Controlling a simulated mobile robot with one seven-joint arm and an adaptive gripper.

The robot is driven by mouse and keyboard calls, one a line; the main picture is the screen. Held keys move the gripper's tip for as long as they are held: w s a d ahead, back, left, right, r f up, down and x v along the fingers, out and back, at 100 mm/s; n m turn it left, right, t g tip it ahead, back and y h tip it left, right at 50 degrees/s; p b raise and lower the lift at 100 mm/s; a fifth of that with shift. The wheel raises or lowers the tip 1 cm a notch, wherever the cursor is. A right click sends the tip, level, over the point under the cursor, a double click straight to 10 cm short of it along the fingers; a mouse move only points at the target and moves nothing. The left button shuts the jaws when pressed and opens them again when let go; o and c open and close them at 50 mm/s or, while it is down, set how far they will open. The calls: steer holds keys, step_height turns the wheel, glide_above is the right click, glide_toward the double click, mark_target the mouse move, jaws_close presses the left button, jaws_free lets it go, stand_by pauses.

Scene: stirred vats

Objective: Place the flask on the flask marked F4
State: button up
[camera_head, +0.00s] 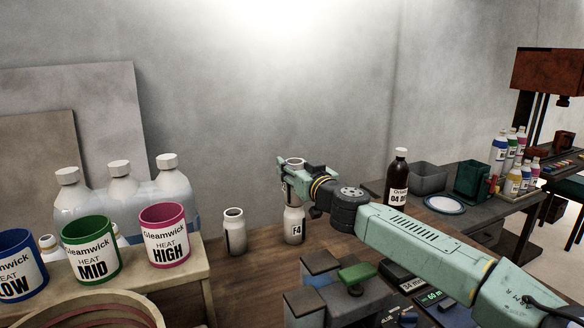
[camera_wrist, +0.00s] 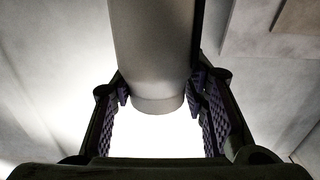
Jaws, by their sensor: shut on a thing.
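My gripper (camera_head: 292,180) is shut on a flask (camera_wrist: 155,45), a pale grey cylinder between the ridged finger pads in the wrist view. In the head view the rim of the held flask (camera_head: 295,162) shows above the fingers, and it looks upright. The flask marked F4 (camera_head: 294,228) stands upright on the wooden table directly below it in the picture. The fingers hide much of the held flask, so I cannot tell whether the two flasks touch.
Another open flask (camera_head: 234,232) stands left of F4. Green (camera_head: 90,250) and pink (camera_head: 165,236) labelled tins sit on a raised shelf at left. A dark brown bottle (camera_head: 397,178), a grey bin (camera_head: 428,177) and a plate (camera_head: 444,204) are at right. Devices stand in front.

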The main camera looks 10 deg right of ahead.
steer(key=shift+f, duration=0.25)
steer(key=o, duration=1.1)
steer(key=shift+w, duration=0.1)
steer(key=shift+r, duration=0.2)
steer(key=b+v, duration=0.4)
steer(key=v, duration=0.8)
